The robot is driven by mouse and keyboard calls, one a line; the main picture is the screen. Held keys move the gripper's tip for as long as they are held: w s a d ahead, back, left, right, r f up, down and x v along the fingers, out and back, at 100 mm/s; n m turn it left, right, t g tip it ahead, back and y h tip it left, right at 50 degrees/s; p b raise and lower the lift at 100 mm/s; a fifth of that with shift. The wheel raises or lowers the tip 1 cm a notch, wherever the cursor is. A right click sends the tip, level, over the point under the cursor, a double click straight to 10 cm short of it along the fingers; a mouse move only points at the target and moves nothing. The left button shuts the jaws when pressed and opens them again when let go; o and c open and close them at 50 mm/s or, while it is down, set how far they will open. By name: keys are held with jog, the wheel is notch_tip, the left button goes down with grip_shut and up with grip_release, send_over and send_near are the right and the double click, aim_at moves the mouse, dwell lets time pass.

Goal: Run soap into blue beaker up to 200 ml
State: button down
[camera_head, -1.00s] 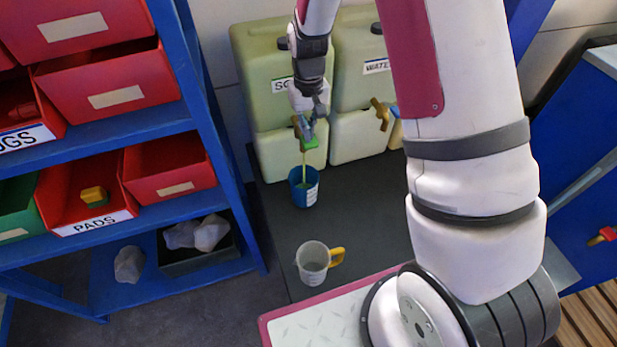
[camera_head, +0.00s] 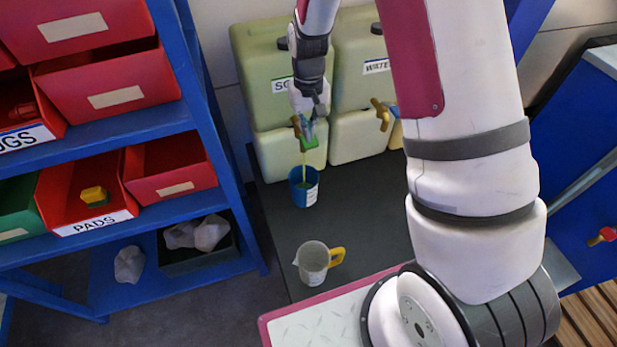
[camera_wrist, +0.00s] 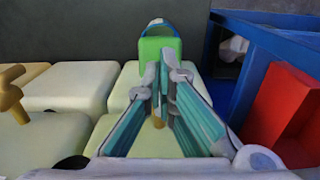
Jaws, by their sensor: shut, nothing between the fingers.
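The blue beaker (camera_head: 304,187) stands upright on the dark bench under the left canister's tap. A thin yellow-green stream (camera_head: 304,162) runs from the tap into it; the liquid level inside is too small to read. The soap canister (camera_head: 270,75), pale green with a partly hidden label, stands at the back. My gripper (camera_head: 309,120) is at its tap, fingers shut with nothing between them. In the wrist view my gripper (camera_wrist: 166,72) points at the green tap block (camera_wrist: 160,46), and part of the beaker's rim (camera_wrist: 158,22) shows beyond it.
A water canister (camera_head: 362,75) with a yellow-brown tap (camera_head: 381,112) stands to the right. A clear jug (camera_head: 313,262) with a yellow handle stands nearer on the dark bench (camera_head: 355,215). A blue shelf (camera_head: 222,165) with red bins is close on the left.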

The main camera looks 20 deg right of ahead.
notch_tip(320, 180, up, 8)
jog(key=p, duration=0.2)
jog(key=shift+p, duration=0.4)
jog(key=shift+r, duration=0.1)
dwell(0.3)
jog(key=s+r+t, duration=0.1)
jog(key=s+r, duration=0.5)
jog(key=r, duration=0.3)
jog(key=s+r+t, duration=0.2)
jog(key=s+r, duration=0.4)
jog(key=r, duration=0.4)
jog(key=s+r+t, duration=0.2)
jog(key=s+r, duration=0.2)
jog(key=s, duration=1.3)
jog(key=shift+r, duration=0.2)
